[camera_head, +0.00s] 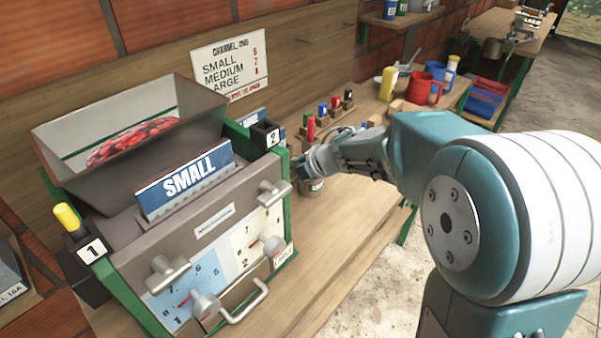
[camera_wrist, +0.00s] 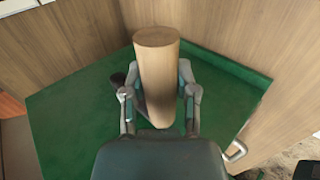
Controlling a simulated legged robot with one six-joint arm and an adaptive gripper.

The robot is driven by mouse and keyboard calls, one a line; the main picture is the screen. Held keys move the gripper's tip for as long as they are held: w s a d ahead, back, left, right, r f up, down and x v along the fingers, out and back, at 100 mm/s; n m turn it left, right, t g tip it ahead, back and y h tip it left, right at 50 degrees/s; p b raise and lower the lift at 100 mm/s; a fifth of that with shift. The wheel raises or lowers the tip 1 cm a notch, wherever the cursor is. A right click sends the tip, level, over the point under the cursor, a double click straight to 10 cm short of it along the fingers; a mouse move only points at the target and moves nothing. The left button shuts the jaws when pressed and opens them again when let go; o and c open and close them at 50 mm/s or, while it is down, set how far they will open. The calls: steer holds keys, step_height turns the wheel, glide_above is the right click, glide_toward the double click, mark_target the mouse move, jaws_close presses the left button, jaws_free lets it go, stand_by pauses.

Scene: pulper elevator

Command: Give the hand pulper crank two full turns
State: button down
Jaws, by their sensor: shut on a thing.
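The hand pulper (camera_head: 200,235) stands on the bench at the left of the head view, with a hopper (camera_head: 60,145) of red cherries on top. My gripper (camera_head: 305,165) reaches to its right side. In the wrist view, a round wooden crank handle (camera_wrist: 157,60) stands between my two fingers (camera_wrist: 158,90), one on each side, and the gripper is shut on it. Behind it is a green panel (camera_wrist: 70,125). A dark piece shows low beside the handle, partly hidden. The crank arm cannot be made out in the head view.
The pulper front carries knobs, dials and a "SMALL" sign (camera_head: 185,180). The bench front right of the pulper (camera_head: 345,225) is clear.

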steer(key=f, duration=0.3)
steer(key=shift+w+a+f, duration=0.3)
steer(key=shift+w, duration=0.05)
steer(key=shift+f, duration=0.1)
steer(key=x, duration=0.3)
steer(key=shift+w+f, duration=0.1)
steer(key=shift+f, duration=0.15)
steer(key=shift+a, duration=0.1)
